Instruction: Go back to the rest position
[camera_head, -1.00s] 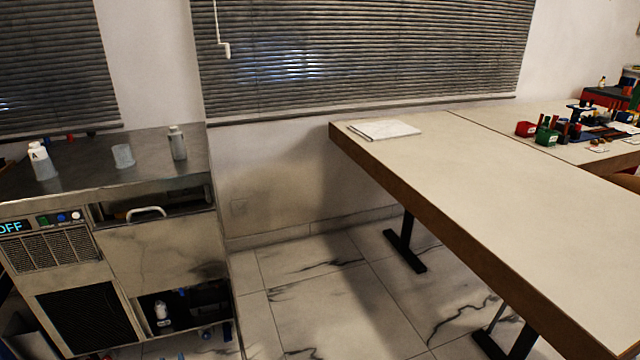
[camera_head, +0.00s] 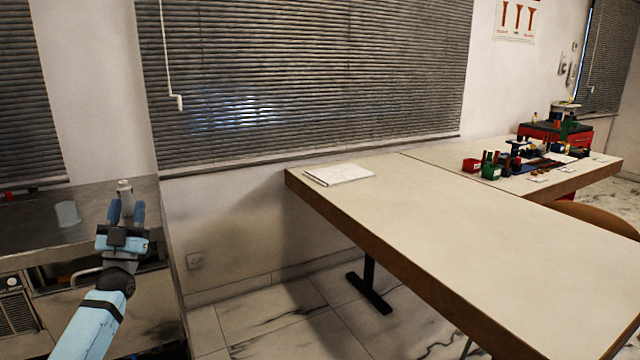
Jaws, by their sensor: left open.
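My left gripper (camera_head: 126,214) is at the left of the head view, with its light blue arm coming up from the bottom left. Its two fingers point up and away, apart and with nothing seen between them. It shows in front of the steel cabinet (camera_head: 85,203), and a pale bottle (camera_head: 124,188) shows just behind its fingertips. I cannot tell the distance between them. My right gripper is not in the view.
A translucent cup (camera_head: 67,214) stands on the cabinet top. Red (camera_head: 471,165) and green (camera_head: 491,171) bins stand farther back. Floor shows between cabinet and table.

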